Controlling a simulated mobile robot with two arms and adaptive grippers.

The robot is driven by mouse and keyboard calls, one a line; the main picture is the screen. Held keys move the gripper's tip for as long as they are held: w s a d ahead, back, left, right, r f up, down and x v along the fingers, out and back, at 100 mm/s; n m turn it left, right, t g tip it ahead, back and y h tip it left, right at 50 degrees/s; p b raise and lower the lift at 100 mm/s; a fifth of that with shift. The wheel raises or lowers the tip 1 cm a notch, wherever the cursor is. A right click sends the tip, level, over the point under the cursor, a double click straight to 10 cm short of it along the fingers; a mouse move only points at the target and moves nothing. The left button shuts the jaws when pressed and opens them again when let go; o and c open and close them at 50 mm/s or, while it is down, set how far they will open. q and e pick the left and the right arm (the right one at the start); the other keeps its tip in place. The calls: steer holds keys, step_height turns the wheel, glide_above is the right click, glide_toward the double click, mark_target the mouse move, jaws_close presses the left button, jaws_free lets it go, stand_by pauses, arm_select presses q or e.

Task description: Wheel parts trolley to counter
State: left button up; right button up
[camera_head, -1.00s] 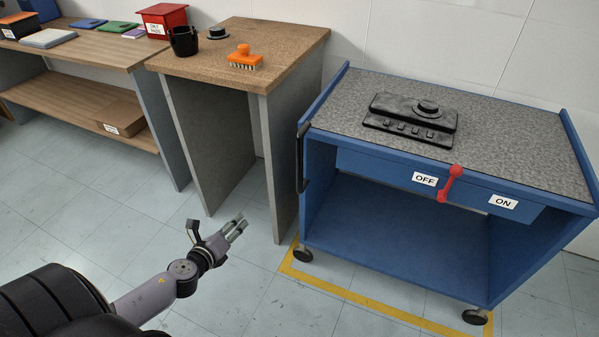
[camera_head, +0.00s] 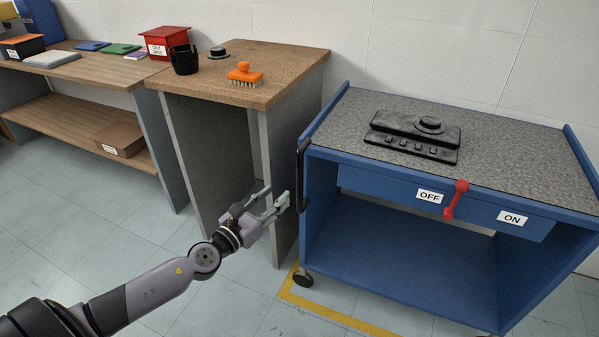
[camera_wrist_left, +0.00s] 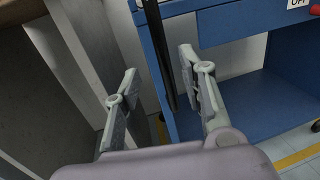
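The blue parts trolley (camera_head: 325,230) with a grey speckled top stands on castors at the right, against the wall. A black upright handle (camera_head: 302,176) is on its left side. The counter (camera_head: 287,92) with a brown top stands to the left of the trolley, with a narrow gap between. My left gripper (camera_head: 273,203) is open and empty, just left of the handle. In the left wrist view the open fingers (camera_wrist_left: 160,85) point at the trolley's side, and the black handle (camera_wrist_left: 163,60) shows between them. Contact is not visible. My right gripper is not in view.
On the trolley lie a black device (camera_head: 415,135) and, at its front, a red lever (camera_head: 456,199) between OFF and ON labels. An orange brush (camera_head: 243,74) and black cup (camera_head: 184,60) stand on the counter. Yellow floor tape (camera_head: 320,308) runs by the trolley. The floor in front is clear.

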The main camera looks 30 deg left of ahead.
mark_target(297, 176)
arm_select(q)
steer(key=w, duration=0.5)
steer(key=shift+w+d+r+p, duration=0.1)
steer(key=shift+w+d+p, duration=0.2)
steer(key=shift+w+d, duration=0.05)
steer(key=w, duration=0.4)
steer(key=shift+w+d, duration=0.3)
steer(key=shift+w, duration=0.05)
steer(key=shift+w+d, duration=0.1)
steer(key=shift+w, duration=0.5)
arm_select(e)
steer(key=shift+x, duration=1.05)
arm_select(q)
steer(key=shift+c, duration=0.2)
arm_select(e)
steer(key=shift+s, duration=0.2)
arm_select(q)
jaws_close()
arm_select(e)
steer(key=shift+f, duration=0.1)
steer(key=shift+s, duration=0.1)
